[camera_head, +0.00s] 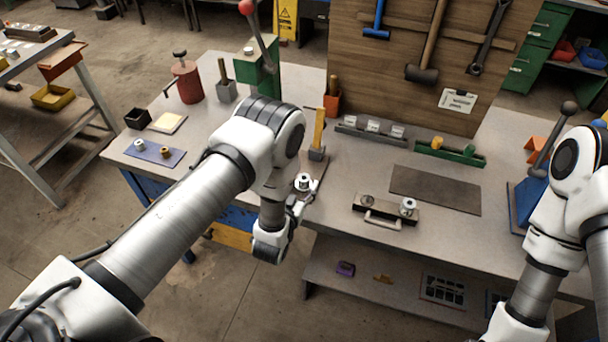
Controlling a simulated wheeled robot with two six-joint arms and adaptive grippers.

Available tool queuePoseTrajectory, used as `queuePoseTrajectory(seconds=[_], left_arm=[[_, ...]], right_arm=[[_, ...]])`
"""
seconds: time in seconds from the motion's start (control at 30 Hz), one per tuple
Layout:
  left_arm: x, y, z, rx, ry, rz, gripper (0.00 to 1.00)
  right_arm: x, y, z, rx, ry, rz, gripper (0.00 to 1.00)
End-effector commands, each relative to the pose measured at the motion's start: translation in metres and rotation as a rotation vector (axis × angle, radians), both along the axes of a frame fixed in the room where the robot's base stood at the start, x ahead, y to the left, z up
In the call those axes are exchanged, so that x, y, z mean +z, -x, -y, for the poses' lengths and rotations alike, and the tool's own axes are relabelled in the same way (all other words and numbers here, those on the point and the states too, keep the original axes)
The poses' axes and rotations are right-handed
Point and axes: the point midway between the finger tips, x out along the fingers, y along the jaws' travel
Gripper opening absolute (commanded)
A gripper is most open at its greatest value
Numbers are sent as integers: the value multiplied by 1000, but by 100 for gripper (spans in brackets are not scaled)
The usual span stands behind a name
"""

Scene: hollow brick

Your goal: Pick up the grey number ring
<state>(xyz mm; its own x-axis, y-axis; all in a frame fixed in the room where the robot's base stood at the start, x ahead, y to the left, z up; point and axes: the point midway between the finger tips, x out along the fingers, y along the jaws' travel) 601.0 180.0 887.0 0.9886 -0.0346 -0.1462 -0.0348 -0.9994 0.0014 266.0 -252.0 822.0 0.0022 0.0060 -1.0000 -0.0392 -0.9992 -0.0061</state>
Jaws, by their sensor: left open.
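My left gripper (301,205) is at the front edge of the workbench, left of centre, and is open. A small silver-grey ring-shaped part (303,182) sits right by its fingertips, on or beside a brown strip; I cannot tell if they touch. Another silver-grey round part (408,205) stands on a dark block with a handle, with a darker round part (368,200) beside it. A third small silver part (139,144) is on a blue mat at the left. No number is legible, so I cannot tell which is the number ring. My right gripper is out of view.
The workbench (345,215) also carries a hammer-like tool (318,135), a grey rack with white blocks (372,130), a green tray (450,153) and a dark mat (435,190). A wooden tool board (400,60) rises behind. A lower shelf (390,290) lies underneath.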

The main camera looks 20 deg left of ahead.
Motion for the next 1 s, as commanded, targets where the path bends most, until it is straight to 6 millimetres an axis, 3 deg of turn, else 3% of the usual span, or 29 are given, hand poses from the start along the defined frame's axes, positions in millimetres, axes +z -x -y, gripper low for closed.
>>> queuePoseTrajectory(seconds=[0.1, 0.33, 0.37, 0.5, 0.83, 1.0], left_arm=[[0, -17, 0, 2, 0, 2, 58], [-3, -21, 1, 1, -1, 0, 58], [-3, -21, 1, 1, -1, 0, 51], [-3, -20, 1, 1, -1, 0, 2], [-2, -20, 1, 0, 0, -1, 0], [11, -21, 1, 0, 0, 1, 0]], right_arm=[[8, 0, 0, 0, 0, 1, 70], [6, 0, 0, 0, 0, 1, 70], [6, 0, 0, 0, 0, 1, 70], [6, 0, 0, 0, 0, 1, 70], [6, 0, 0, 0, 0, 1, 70], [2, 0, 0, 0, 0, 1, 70]])
